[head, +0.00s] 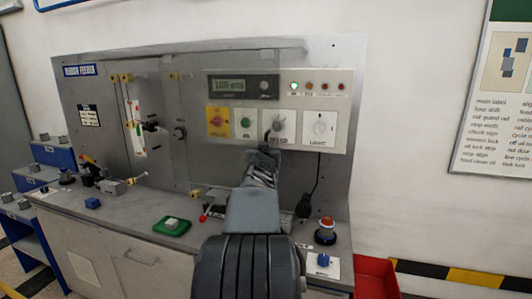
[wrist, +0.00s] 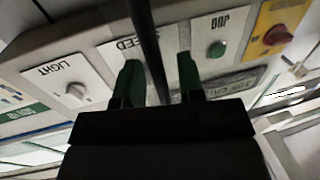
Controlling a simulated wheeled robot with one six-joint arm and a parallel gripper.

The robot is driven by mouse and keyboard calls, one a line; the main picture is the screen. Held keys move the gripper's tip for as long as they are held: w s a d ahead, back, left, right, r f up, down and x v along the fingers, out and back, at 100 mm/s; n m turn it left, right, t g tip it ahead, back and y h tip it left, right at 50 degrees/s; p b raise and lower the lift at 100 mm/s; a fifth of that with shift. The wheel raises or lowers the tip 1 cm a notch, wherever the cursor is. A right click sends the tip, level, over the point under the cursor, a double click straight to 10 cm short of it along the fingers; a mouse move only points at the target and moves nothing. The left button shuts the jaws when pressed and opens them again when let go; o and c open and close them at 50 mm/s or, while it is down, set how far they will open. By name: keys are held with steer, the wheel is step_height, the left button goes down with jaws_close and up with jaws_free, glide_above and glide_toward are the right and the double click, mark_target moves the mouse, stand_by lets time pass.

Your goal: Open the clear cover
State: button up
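A see-through panel (head: 165,100), which seems to be the clear cover, stands upright on the machine's left part, with yellow fittings near its top and bottom. Its outline is faint, and I cannot tell whether it is shut. A dark round knob or handle (head: 180,132) shows at its right side. My gripper (head: 268,148) is to the right of it, in front of the control panel near the SPEED dial. In the wrist view my gripper's green fingers (wrist: 159,78) are apart, with a dark bar (wrist: 149,45) passing between them and not filling the gap.
The control panel (head: 265,92) holds a display, a red-on-yellow switch (head: 219,121), a green JOG button (head: 245,122) and a LIGHT dial (head: 320,127).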

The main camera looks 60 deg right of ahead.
steer(key=shift+a, duration=0.1)
steer(key=p+v, duration=0.1)
steer(key=v, duration=1.2)
steer(key=shift+s+a, duration=0.15)
steer(key=shift+a, duration=0.15)
